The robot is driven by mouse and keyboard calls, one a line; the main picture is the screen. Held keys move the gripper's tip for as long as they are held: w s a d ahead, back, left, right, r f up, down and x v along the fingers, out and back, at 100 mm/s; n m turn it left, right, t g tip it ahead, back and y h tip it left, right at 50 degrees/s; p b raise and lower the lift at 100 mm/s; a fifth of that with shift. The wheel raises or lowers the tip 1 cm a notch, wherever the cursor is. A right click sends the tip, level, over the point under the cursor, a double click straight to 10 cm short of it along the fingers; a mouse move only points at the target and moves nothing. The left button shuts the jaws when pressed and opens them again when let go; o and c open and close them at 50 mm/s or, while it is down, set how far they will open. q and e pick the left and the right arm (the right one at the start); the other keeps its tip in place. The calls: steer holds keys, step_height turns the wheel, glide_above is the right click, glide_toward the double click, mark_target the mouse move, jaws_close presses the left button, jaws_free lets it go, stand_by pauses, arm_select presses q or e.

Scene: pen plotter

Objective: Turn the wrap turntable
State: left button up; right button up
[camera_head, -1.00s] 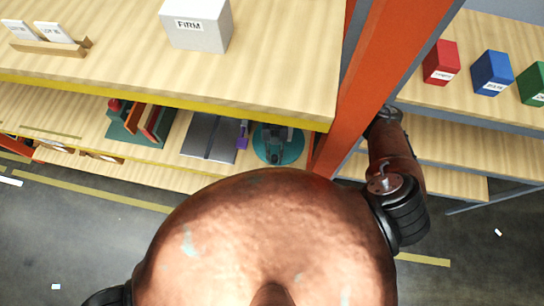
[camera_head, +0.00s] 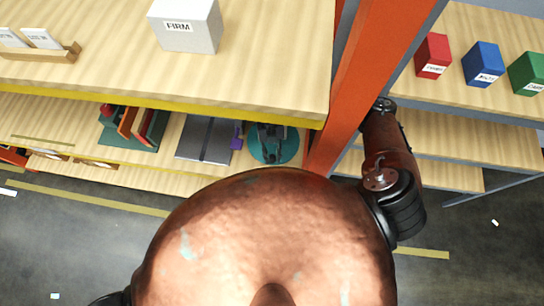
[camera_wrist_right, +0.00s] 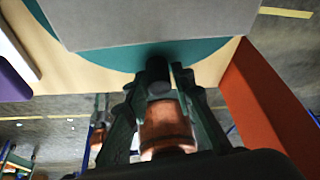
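The wrap turntable is a teal round disc (camera_head: 287,153) on the lower wooden shelf, left of the orange post. In the right wrist view its teal edge (camera_wrist_right: 208,50) shows under a large grey block (camera_wrist_right: 150,20). My right gripper (camera_wrist_right: 158,78) is at the near edge of the disc, with a dark shape between its fingers. I cannot tell whether that shape is held or whether the fingers touch the disc. In the head view a dark grey shape over the disc hides part of it. My left gripper is not in view.
The orange post (camera_head: 365,75) stands close to the turntable on the right. A purple piece (camera_head: 237,137) and a grey panel (camera_head: 204,140) are to its left. The upper shelf holds a white FIRM box (camera_head: 187,27). Red, blue and green boxes stand on the right shelf.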

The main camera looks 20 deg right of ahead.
steer(key=o, duration=0.3)
steer(key=shift+a, duration=0.1)
